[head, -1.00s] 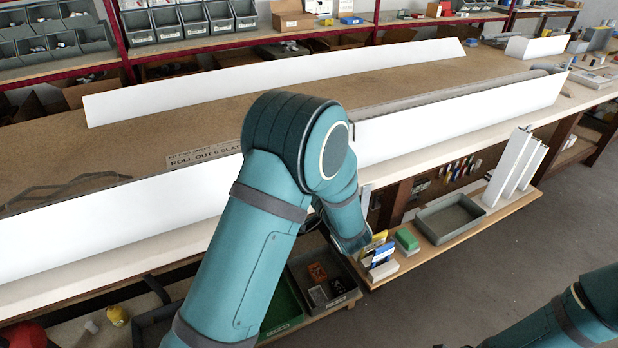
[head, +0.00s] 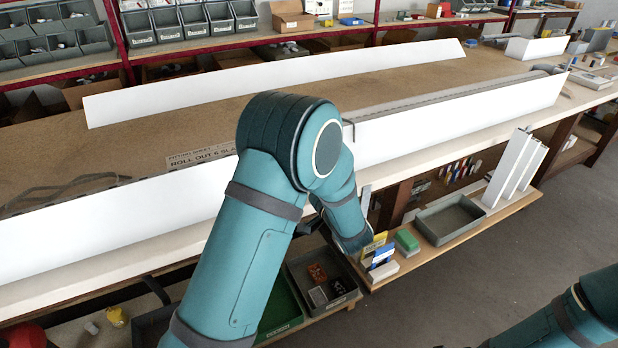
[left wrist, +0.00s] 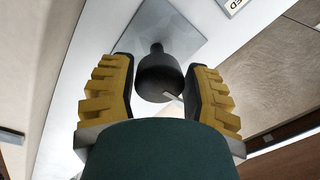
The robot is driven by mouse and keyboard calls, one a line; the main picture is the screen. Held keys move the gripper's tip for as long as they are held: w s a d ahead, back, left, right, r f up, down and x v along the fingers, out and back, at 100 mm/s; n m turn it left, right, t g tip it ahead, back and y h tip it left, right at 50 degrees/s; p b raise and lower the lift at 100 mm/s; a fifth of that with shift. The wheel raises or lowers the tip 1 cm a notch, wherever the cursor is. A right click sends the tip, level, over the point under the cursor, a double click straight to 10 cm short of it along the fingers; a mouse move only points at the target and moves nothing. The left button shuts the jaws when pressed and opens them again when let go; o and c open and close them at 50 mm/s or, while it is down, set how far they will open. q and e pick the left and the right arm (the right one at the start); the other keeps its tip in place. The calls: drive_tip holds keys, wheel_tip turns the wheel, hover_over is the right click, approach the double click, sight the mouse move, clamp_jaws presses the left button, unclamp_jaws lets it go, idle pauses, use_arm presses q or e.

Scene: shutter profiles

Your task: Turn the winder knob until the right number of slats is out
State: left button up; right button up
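The dark round winder knob (left wrist: 158,78) stands on a short shaft from a grey metal plate (left wrist: 190,40) in the left wrist view. My left gripper (left wrist: 160,85) has its yellow, dark-padded fingers on either side of the knob. The pads are very close to the knob's sides, and I cannot tell whether they touch it. In the head view, my left arm hides the knob and gripper. A label (head: 200,157) on the bench reads "ROLL OUT 6 SLA…", its end hidden by my arm. Only part of my right arm shows at lower right; its gripper is out of view.
A long white front panel (head: 460,118) runs along the bench edge, with another white panel (head: 280,78) behind. A low shelf holds a grey tray (head: 450,218), small boxes (head: 380,262) and upright white strips (head: 512,168). Bins (head: 180,25) stand at the back.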

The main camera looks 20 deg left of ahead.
use_arm(q)
drive_tip(key=shift+o, duration=1.3)
drive_tip(key=shift+d+f, duration=0.1)
drive_tip(key=v, duration=1.2)
